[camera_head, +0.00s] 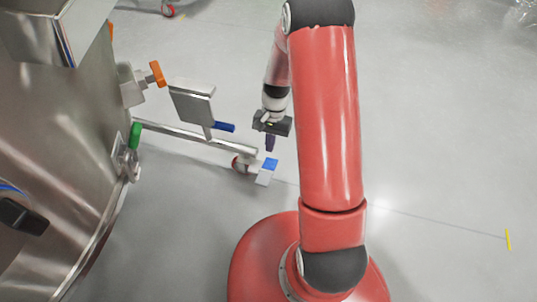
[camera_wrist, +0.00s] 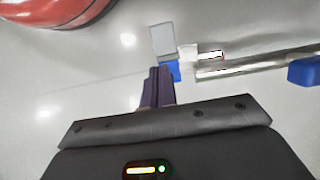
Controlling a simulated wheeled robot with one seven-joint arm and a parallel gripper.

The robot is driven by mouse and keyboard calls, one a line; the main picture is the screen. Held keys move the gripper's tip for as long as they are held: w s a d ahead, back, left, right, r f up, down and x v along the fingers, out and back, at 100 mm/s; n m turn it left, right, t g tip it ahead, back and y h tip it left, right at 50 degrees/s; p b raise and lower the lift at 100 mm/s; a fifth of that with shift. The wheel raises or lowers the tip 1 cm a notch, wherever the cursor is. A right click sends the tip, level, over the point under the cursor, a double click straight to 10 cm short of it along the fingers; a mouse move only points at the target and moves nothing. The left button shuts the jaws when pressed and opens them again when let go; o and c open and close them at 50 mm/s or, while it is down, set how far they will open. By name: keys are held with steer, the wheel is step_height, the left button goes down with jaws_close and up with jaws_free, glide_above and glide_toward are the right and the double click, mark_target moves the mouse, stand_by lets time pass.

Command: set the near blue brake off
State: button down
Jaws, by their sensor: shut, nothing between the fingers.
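The near blue brake is a small blue pad (camera_head: 270,163) joined to a light grey plate (camera_head: 263,178), beside a castor wheel (camera_head: 240,164) at the end of a metal leg. My gripper (camera_head: 270,147) points down with its dark purple fingers shut and empty, just above the blue pad in the head view. In the wrist view, the fingertips (camera_wrist: 160,73) overlap the left edge of the blue pad (camera_wrist: 172,70), and the grey plate (camera_wrist: 162,40) lies beyond it. I cannot tell whether the fingertips touch the pad.
A metal leg (camera_head: 190,135) runs left from the castor to a large steel vessel (camera_head: 60,150). A second blue handle (camera_head: 224,127) sits under a grey box (camera_head: 192,102). Orange (camera_head: 157,74) and green (camera_head: 135,136) handles are on the vessel side.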

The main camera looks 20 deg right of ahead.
mark_target(265, 182)
steer(key=b+x, duration=0.2)
steer(key=x, duration=1)
steer(key=shift+s+f, duration=0.1)
steer(key=shift+f, duration=0.1)
steer(key=shift+s+a+f+t+h+b, duration=0.2)
steer(key=shift+t+h+b, duration=0.1)
steer(key=shift+t, duration=0.1)
steer(key=shift+s+a+f+t+h+b, duration=0.3)
steer(key=shift+t+h+b, duration=0.2)
steer(key=shift+t+b, duration=0.25)
steer(key=shift+s+a+f+b, duration=0.2)
steer(key=shift+s+f+b, duration=0.2)
steer(key=shift+f+b, duration=0.4)
steer(key=shift+s, duration=0.1)
